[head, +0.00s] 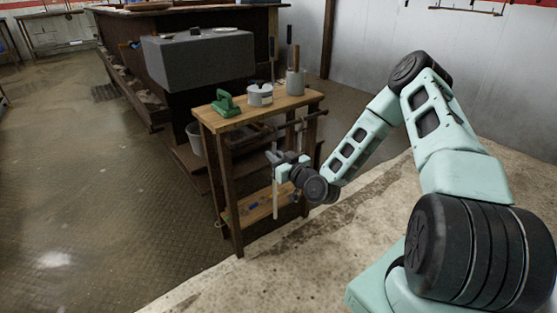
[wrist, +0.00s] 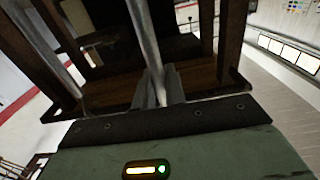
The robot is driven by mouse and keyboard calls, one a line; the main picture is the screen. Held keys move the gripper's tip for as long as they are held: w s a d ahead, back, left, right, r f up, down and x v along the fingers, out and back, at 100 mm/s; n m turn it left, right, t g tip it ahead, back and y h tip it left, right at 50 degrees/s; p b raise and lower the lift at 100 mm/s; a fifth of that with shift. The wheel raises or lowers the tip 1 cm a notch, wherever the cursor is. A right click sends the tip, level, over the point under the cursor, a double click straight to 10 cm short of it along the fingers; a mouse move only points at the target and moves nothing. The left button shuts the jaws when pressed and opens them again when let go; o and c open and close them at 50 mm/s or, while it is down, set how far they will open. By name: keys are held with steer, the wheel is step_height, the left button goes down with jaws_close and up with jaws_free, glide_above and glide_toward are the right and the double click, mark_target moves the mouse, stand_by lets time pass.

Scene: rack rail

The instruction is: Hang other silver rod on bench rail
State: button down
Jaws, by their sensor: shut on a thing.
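My gripper (head: 277,158) is in front of the right end of a small wooden bench (head: 212,122), below its top. It is shut on a silver rod (head: 275,200), which hangs about upright. In the wrist view the rod (wrist: 146,40) runs up from between the fingers (wrist: 158,88). A second long grey bar (wrist: 58,45) shows to its left there; I cannot tell whether it is another rod. The bench rail (head: 303,121) is a dark bar at the right side of the bench, just under the top. I cannot tell whether the held rod touches it.
On the bench top are a green tool (head: 226,104), a white pot (head: 260,95) and a grey holder (head: 295,82) with upright tools. A lower shelf (head: 262,208) holds small items. A large grey box (head: 195,62) stands behind. Floor left of the bench is open.

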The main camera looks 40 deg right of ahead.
steer(key=w, duration=0.1)
steer(key=w+f+b, duration=0.1)
steer(key=w+f, duration=0.1)
steer(key=w, duration=0.1)
steer(key=shift+b, duration=0.4)
steer(key=shift+f, duration=0.4)
stand_by(0.6)
steer(key=c, duration=1.4)
jaws_free()
steer(key=shift+o, duration=0.2)
steer(key=shift+s, duration=0.15)
steer(key=s+p, duration=0.3)
steer(key=s, duration=1.4)
steer(key=shift+s+d+p, duration=0.15)
steer(key=shift+d+p, duration=0.1)
steer(key=shift+p, duration=0.05)
